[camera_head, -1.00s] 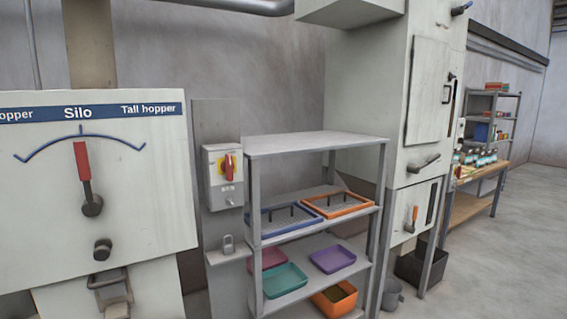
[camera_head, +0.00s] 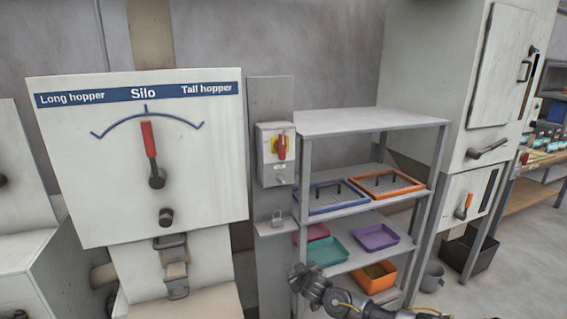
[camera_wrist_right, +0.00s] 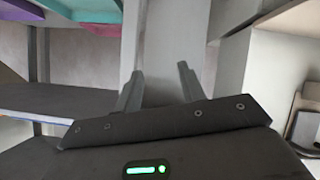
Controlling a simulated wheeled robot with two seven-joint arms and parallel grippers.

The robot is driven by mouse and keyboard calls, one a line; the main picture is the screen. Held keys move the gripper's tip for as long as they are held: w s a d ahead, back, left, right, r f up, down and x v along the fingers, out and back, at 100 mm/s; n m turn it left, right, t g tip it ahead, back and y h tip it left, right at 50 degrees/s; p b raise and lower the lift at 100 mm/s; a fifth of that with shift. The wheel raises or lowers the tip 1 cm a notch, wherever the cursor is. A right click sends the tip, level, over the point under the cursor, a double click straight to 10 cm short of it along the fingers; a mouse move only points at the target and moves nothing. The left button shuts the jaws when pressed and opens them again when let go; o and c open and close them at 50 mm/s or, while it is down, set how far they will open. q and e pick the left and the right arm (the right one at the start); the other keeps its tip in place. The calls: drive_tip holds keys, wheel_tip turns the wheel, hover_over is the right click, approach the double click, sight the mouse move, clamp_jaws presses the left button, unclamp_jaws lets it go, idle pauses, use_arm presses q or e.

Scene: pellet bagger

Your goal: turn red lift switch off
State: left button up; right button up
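The red rotary switch (camera_head: 281,147) sits on a yellow plate on a grey-white box. The box is mounted on a grey post (camera_head: 270,95) between the Silo panel and the shelf. Its red handle stands about upright. My right arm comes in at the bottom of the head view, below and right of the switch, well apart from it. The fingers of my right gripper (camera_wrist_right: 160,85) show in the right wrist view, spread apart with nothing between them. The switch is not seen in that view. My left gripper is in no view.
The Silo panel (camera_head: 80,160) with a red-handled lever (camera_head: 150,140) stands left of the switch. A shelf rack (camera_head: 360,122) with coloured trays stands right of it. A pale cabinet (camera_head: 430,70) stands further right.

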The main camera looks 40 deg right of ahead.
drive_tip(key=w+r+m+t+p, duration=0.1)
drive_tip(key=w+r+t+p, duration=0.15)
drive_tip(key=r, duration=2.05)
drive_tip(key=m+t+h+p, duration=0.1)
drive_tip(key=m+t, duration=0.1)
drive_tip(key=t, duration=0.2)
approach(283, 146)
drive_tip(key=shift+g, duration=0.25)
drive_tip(key=p+x, duration=0.1)
drive_tip(key=x, duration=0.2)
drive_tip(key=p+x, duration=0.1)
drive_tip(key=x, duration=0.2)
drive_tip(key=p+x, duration=0.2)
drive_tip(key=x, duration=0.1)
drive_tip(key=shift+r, duration=0.25)
drive_tip(key=shift+w, duration=0.2)
drive_tip(key=c, duration=0.6)
drive_tip(key=shift+f, duration=0.1)
